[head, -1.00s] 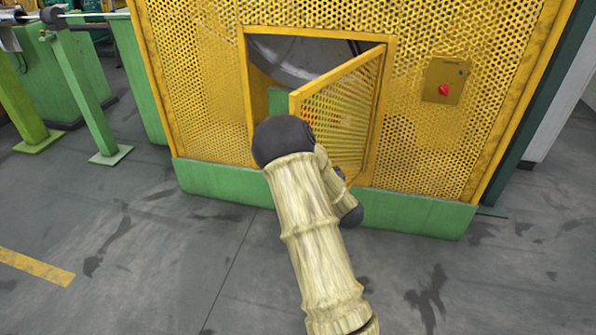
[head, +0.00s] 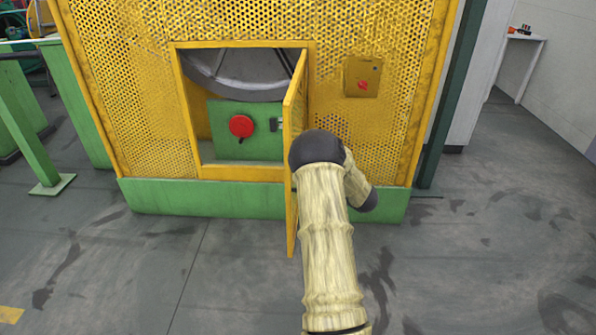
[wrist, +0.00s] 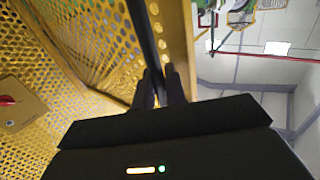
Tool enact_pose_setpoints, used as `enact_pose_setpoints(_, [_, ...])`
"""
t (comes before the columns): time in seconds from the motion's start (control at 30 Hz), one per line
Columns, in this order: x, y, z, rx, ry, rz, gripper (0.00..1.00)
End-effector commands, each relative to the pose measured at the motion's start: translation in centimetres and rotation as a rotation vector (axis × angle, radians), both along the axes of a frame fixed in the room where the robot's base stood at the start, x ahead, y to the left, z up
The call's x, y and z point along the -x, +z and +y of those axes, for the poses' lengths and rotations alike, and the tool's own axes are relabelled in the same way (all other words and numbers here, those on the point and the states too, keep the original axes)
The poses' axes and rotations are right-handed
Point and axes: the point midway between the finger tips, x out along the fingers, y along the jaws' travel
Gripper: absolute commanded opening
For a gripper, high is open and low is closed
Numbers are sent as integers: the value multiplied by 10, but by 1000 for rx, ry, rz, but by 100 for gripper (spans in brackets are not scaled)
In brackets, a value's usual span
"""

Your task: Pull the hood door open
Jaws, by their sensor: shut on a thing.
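The hood door (head: 292,130) is a yellow perforated panel hinged at the right of its opening in the yellow hood. In the head view it stands wide open, nearly edge-on, swung out toward me. In the wrist view the door (wrist: 183,30) runs up past my fingers, with a dark bar handle (wrist: 146,35) along it. My gripper (wrist: 160,78) is shut on this handle. In the head view my arm hides the gripper and the handle.
Inside the opening are a grey drum (head: 240,75) and a green panel with a red button (head: 241,126). A switch box (head: 362,76) with a red knob is on the hood right of the door. The floor in front is clear. Green posts (head: 30,130) stand at left.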

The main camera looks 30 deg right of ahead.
Motion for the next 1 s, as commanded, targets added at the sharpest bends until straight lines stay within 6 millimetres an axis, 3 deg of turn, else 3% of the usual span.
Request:
enact_pose_setpoints(0.4, [-1, 1, -3, 1, -1, -1, 0])
enact_pose_setpoints(0.43, [-1, 1, -3, 1, 0, -1, 14])
enact_pose_setpoints(0.5, [-1, 1, -3, 1, 0, -1, 28])
enact_pose_setpoints(0.53, [-1, 1, -3, 1, 0, -1, 29])
enact_pose_setpoints(0.83, [0, 0, -2, 0, 2, 0, 29])
enact_pose_setpoints(1.0, [13, 0, -7, 0, -1, 1, 29])
